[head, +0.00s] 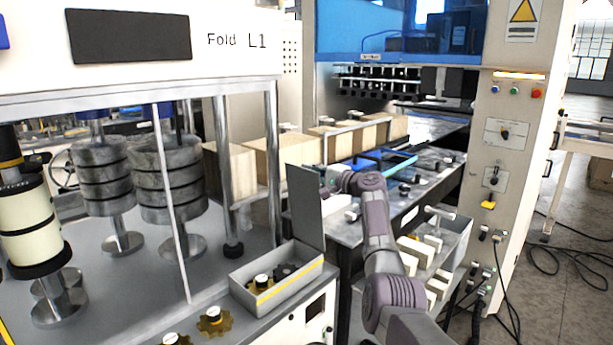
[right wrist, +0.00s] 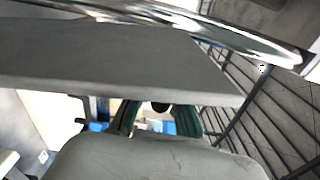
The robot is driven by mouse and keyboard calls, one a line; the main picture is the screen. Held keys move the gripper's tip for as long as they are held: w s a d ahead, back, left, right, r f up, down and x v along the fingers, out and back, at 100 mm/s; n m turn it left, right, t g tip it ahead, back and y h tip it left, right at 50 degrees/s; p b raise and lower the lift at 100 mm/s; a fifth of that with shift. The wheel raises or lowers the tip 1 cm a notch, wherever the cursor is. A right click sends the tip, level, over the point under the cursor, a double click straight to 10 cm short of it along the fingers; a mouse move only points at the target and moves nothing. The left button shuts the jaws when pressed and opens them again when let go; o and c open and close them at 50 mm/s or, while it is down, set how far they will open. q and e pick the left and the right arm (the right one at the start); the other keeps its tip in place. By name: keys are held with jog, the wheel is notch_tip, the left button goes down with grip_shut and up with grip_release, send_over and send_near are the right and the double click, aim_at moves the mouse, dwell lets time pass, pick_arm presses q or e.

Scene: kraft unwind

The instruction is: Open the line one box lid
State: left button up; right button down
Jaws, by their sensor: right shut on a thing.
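The line one box (head: 272,290) is a small grey open-topped box with a yellow stripe, on the front edge of the machine marked Fold L1. Its grey lid (head: 306,207) stands raised, roughly upright, at the back of the box. Dark round parts lie inside. My right gripper (head: 333,180) is at the lid's upper right edge, its fingertips mostly hidden in the head view. In the right wrist view the grey lid panel (right wrist: 120,60) crosses close in front of the teal fingers (right wrist: 160,115); the gripper is shut on it. My left gripper is out of view.
Yellow-brown gears (head: 214,321) lie in front of the box. A metal post (head: 222,170) and grey rollers (head: 168,180) stand to the left. Behind is a table with a blue frame (head: 385,160); a bin of pale blocks (head: 425,250) lies right of my arm.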

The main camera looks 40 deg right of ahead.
jog(key=shift+d, duration=0.35)
jog(key=c, duration=1.2)
grip_release()
jog(key=shift+s, duration=0.1)
jog(key=s, duration=0.8)
jog(key=s+d, duration=0.1)
jog(key=s, duration=0.2)
jog(key=shift+s, duration=0.4)
